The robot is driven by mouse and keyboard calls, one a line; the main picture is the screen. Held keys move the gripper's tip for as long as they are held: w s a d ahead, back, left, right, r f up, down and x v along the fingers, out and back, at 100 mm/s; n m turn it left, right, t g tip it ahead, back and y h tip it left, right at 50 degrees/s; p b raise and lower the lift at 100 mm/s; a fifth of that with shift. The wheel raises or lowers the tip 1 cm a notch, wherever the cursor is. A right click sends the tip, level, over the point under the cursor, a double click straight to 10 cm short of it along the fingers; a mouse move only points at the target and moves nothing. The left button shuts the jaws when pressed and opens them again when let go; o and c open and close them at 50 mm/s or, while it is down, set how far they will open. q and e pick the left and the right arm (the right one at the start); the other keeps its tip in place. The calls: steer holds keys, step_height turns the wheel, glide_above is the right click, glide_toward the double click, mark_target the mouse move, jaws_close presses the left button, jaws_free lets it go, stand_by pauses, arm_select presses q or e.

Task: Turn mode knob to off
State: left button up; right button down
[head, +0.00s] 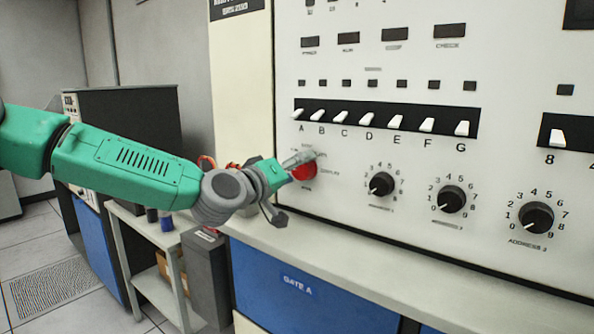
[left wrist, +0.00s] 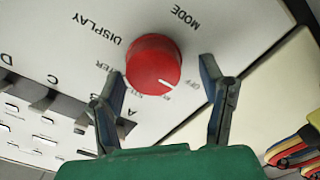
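The red mode knob (head: 304,172) is on the front panel at the lower left of the dials, partly hidden by my left gripper (head: 297,162) in the head view. My left gripper (left wrist: 162,85) is open, with one finger on each side of the knob and visible gaps. Contact does not show. My right gripper is not in view.
White lever switches (head: 380,120) lettered A to G sit above the knob. Black address dials (head: 382,184) stand to its right. A pale ledge (head: 400,262) runs below the panel. Red and yellow cables (left wrist: 293,150) show at the lower right of the wrist view.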

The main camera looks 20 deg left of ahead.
arm_select(q)
steer(key=v, duration=1.2)
steer(key=shift+f, duration=0.1)
